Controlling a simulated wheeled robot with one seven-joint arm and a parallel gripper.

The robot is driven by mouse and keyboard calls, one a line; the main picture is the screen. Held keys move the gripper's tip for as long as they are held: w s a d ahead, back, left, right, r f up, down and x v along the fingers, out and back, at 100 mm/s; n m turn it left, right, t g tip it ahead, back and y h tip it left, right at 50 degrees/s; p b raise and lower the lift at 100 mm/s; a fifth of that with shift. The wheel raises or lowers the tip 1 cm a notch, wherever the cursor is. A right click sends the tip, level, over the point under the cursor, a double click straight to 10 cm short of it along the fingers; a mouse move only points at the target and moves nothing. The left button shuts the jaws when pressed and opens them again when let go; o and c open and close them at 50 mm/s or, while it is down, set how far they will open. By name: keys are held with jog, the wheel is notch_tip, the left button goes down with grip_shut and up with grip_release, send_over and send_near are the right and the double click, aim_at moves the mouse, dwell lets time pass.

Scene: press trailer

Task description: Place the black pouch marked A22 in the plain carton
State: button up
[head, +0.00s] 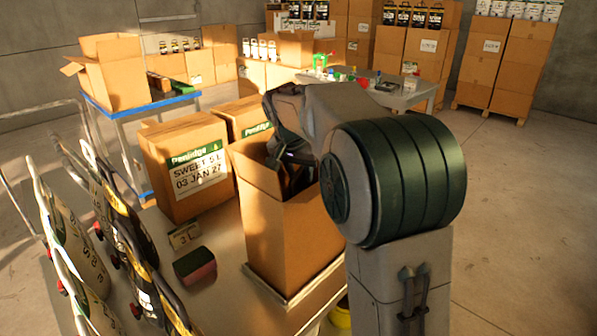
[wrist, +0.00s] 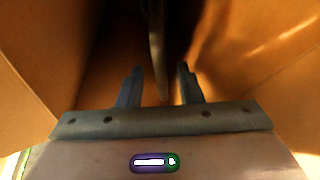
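The plain carton (head: 285,240) stands open on the near table, with no label on its visible sides. My gripper reaches down into it, and its fingertips are hidden behind the carton walls in the head view. In the wrist view my gripper (wrist: 160,70) is inside the carton, between its brown walls (wrist: 35,60). Its two fingers are spread apart. A thin dark upright thing (wrist: 157,40), seen edge-on, hangs or stands between and beyond them, with gaps to both fingers. It looks like a pouch, but its marking cannot be read.
Several black and pale pouches (head: 130,235) stand in a row at the left. A labelled carton (head: 187,165) is behind the plain one. A small card (head: 184,236) and a red-and-dark block (head: 195,266) lie on the table. Floor at right is clear.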

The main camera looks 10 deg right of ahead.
jog(key=shift+r+p, duration=0.35)
jog(key=shift+r, duration=0.05)
jog(key=v, duration=1.2)
jog(key=shift+r, duration=0.15)
jog(key=shift+c, duration=0.2)
dwell(0.4)
